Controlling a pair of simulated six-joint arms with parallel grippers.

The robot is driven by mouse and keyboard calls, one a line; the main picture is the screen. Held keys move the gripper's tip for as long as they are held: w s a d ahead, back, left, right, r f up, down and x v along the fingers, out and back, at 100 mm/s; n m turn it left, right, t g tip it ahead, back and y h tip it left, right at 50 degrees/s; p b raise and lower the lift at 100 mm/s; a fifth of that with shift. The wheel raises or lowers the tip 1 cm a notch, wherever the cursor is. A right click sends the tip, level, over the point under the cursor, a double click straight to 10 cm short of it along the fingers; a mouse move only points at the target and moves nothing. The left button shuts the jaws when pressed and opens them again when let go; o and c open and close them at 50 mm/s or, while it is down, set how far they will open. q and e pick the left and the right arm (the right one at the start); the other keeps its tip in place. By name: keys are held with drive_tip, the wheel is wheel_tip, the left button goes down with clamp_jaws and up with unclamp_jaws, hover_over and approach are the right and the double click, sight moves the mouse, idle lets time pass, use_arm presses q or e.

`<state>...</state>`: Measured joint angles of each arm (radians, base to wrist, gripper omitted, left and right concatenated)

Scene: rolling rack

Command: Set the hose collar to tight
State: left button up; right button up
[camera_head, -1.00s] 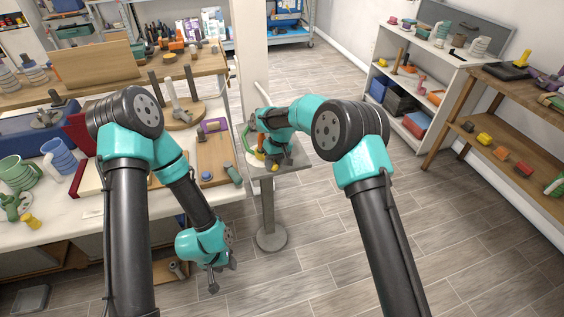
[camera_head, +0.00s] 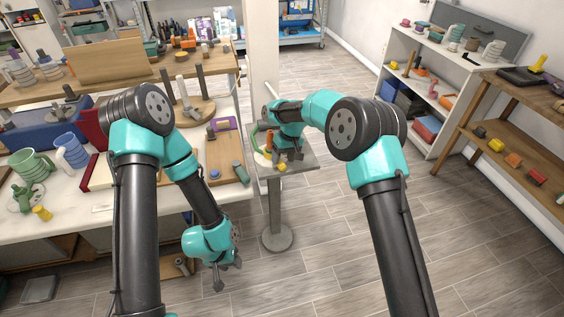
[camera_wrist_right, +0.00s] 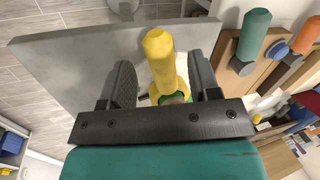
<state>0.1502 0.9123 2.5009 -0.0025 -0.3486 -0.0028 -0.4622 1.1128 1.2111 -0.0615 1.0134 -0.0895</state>
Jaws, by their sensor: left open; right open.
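The hose collar appears as a yellow fitting with an upright yellow handle (camera_wrist_right: 160,62) in the right wrist view, with a bit of green hose below it. In the head view, the yellow part (camera_head: 268,154) and the curved green hose (camera_head: 256,138) sit on a small grey pedestal table (camera_head: 302,162), partly hidden by my right arm. My right gripper (camera_wrist_right: 162,84) is open, one finger on either side of the yellow handle, with visible gaps. In the head view my right gripper (camera_head: 286,157) is over the pedestal. My left gripper (camera_head: 228,275) is open and empty, low over the floor.
A workbench with a wooden board (camera_head: 225,160) stands left of the pedestal, its teal-handled tool (camera_head: 240,172) near the edge. A white post (camera_head: 252,60) rises behind. Shelves (camera_head: 425,85) stand at the right. The floor (camera_head: 350,240) in front of the pedestal is clear.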

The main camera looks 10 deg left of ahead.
drive_tip(key=v, duration=1.5)
